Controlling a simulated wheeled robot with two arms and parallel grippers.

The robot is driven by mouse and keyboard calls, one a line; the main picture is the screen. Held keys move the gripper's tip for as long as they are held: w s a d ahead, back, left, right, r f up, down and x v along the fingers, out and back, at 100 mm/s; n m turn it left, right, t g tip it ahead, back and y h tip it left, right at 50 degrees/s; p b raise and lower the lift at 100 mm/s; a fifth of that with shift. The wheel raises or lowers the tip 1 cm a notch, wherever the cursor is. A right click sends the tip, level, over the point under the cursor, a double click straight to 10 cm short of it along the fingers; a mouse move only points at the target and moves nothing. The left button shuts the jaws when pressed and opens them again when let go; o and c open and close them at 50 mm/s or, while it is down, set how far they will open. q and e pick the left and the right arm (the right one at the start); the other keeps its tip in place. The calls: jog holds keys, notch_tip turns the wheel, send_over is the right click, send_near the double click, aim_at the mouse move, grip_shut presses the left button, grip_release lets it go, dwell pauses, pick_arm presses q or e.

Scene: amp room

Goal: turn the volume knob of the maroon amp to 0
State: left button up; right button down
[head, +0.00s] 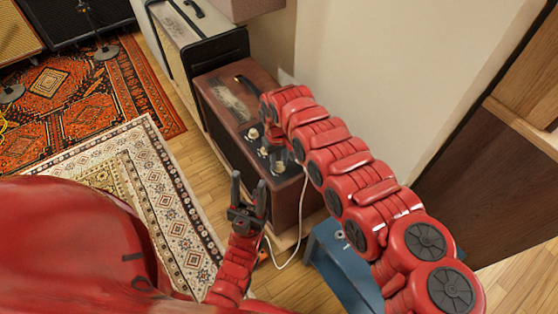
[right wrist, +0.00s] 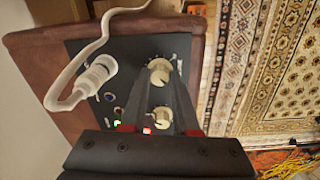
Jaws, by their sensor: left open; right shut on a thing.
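The maroon amp (head: 230,103) stands against the wall in the head view, with a dark control panel on its top. In the right wrist view its panel (right wrist: 85,48) carries two cream knobs. My right gripper (right wrist: 160,77) is shut on one cream knob (right wrist: 159,68), with a fingertip on each side of it. The other cream knob (right wrist: 160,117) lies between the fingers, nearer the palm. I cannot read the labels or the knob's setting. In the head view my left gripper (head: 249,182) is open and empty, in front of the amp.
A white plug (right wrist: 95,74) with a cable sits in the panel beside the knobs. The cable (head: 301,215) hangs to the floor. A blue object (head: 340,268) stands right of the amp. A cream-and-black amp (head: 190,35) stands behind it. Patterned rugs (head: 180,205) cover the floor at left.

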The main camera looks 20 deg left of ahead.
aim_at(278, 164)
jog(key=c, duration=0.7)
grip_release()
jog(key=shift+o, duration=0.2)
notch_tip(278, 164, up, 17)
jog(key=p, duration=0.2)
jog(key=shift+s+a+r, duration=0.15)
jog(key=shift+s+r, duration=0.05)
